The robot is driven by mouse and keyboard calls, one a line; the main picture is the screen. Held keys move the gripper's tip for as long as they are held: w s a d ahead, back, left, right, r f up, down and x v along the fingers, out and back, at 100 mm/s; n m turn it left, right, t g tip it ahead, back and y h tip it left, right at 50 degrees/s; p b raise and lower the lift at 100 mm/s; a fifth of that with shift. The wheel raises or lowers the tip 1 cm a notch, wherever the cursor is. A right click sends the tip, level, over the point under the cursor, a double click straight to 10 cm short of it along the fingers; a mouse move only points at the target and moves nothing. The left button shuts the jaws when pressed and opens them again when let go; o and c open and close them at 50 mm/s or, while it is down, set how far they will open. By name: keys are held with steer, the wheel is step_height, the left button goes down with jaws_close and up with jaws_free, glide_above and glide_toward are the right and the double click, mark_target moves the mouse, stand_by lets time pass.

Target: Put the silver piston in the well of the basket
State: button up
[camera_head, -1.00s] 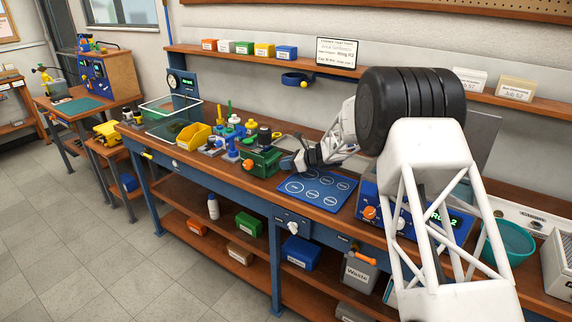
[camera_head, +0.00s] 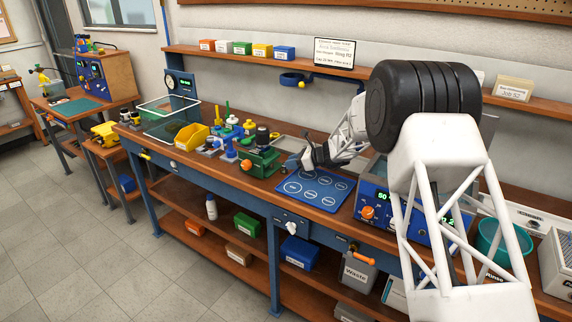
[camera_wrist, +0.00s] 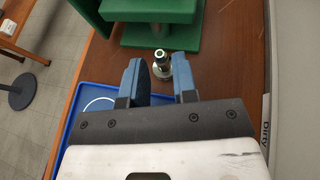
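The silver piston (camera_wrist: 161,64) stands upright on the wooden bench in the wrist view, beside the green fixture (camera_wrist: 150,22). My gripper (camera_wrist: 159,76) is open, its two blue fingers apart, with the piston in line with the gap at their tips; I cannot tell if they touch it. In the head view my gripper (camera_head: 295,161) is low over the bench, between the green fixture (camera_head: 260,160) and the blue mat (camera_head: 300,192). The piston cannot be made out there. A clear-walled container with a pale rim (camera_head: 155,104), perhaps the basket, stands farther left; its well cannot be made out.
A yellow bin (camera_head: 190,138) and several small coloured parts crowd the bench left of the green fixture. The blue mat with white circles lies right of it, before a blue instrument box (camera_head: 370,203). A grey wall runs close along the right in the wrist view.

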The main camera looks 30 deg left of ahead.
steer(key=shift+v, duration=2)
steer(key=o, duration=0.4)
steer(key=shift+a, duration=0.1)
